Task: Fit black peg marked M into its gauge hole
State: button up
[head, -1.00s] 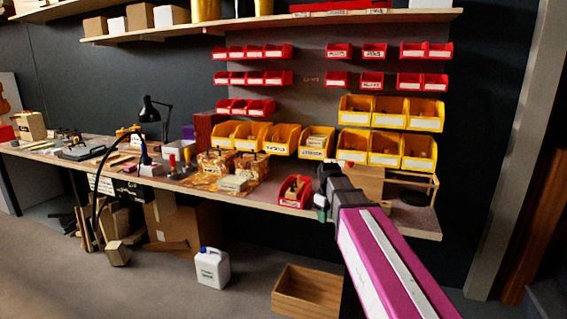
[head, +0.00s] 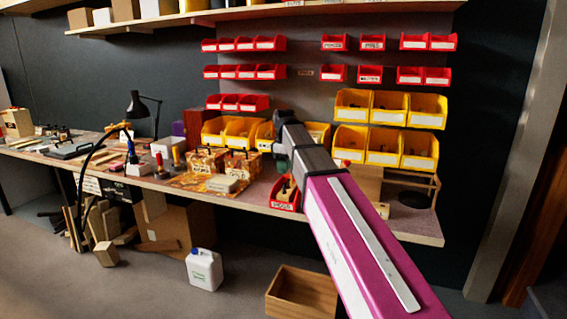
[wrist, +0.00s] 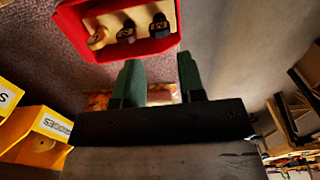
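A red bin (head: 285,203) stands at the bench's front edge. In the wrist view the red bin (wrist: 128,52) has a pale inside with two dark pegs, a left one (wrist: 127,33) and a right one (wrist: 158,25), and a tan piece (wrist: 97,39). Marks on the dark pegs are too small to read, so I cannot tell which is M. My gripper (wrist: 161,75) is open, with its green fingers apart and nothing between them. It is close to the bin, and not touching it in the wrist view. I cannot make out a gauge hole.
Wooden-looking boxes (head: 206,164) and a pale block (head: 222,184) are left of the bin. Yellow bins (head: 383,146) line the back. A wooden stand (head: 366,182) is to the right. A wooden crate (head: 302,300) and white jug (head: 204,268) are on the floor.

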aim_at(285, 191)
notch_tip(285, 191, down, 9)
jog(key=shift+f, duration=0.1)
dwell(0.3)
jog(key=c, duration=0.6)
